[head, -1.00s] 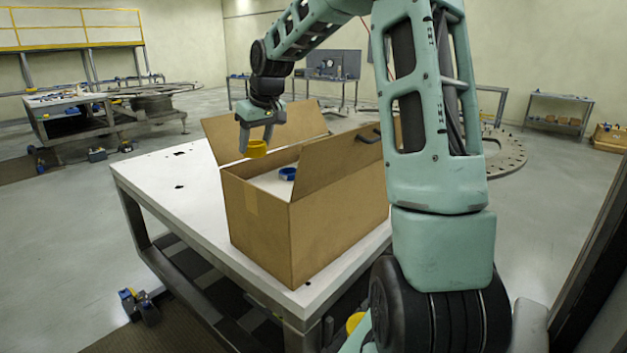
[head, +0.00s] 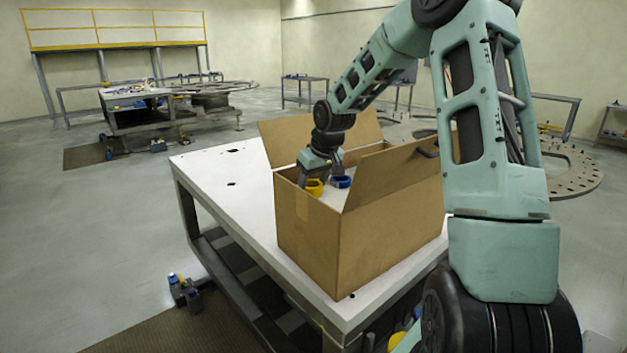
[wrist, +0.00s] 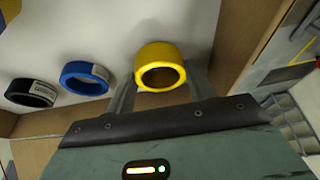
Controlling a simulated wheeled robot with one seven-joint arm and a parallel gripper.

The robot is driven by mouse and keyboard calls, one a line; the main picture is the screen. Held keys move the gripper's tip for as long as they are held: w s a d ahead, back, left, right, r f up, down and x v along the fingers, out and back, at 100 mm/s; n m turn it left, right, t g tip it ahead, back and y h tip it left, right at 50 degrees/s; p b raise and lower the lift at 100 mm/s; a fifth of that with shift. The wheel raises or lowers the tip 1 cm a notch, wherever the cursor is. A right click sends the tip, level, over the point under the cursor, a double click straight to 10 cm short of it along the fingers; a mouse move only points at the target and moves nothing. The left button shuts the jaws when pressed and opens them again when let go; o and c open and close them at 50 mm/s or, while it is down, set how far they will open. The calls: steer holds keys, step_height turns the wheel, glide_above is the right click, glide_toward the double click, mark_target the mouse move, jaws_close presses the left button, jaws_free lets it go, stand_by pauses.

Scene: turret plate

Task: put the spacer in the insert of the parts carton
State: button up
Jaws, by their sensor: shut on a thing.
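The spacer looks to be the yellow ring (head: 314,187) in my gripper (head: 321,178), which is shut on it. In the wrist view the yellow ring (wrist: 160,68) sits between my two fingers (wrist: 160,88). The parts carton (head: 310,228) is an open brown box on the white table. My gripper is inside its opening, near the left end. The white insert (wrist: 105,28) lies inside, close to the yellow ring. Whether the ring touches the insert, I cannot tell. Any pocket under the ring is hidden.
A blue ring (wrist: 85,77) and a black ring (wrist: 32,92) stand in the insert, left of the held ring in the wrist view. Part of another yellow thing (wrist: 10,8) shows at the corner. Raised carton flaps (head: 390,172) flank the opening. The white table (head: 225,190) is clear at left.

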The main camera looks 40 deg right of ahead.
steer(key=shift+f, duration=0.15)
steer(key=o, duration=1.1)
steer(key=shift+r, duration=0.2)
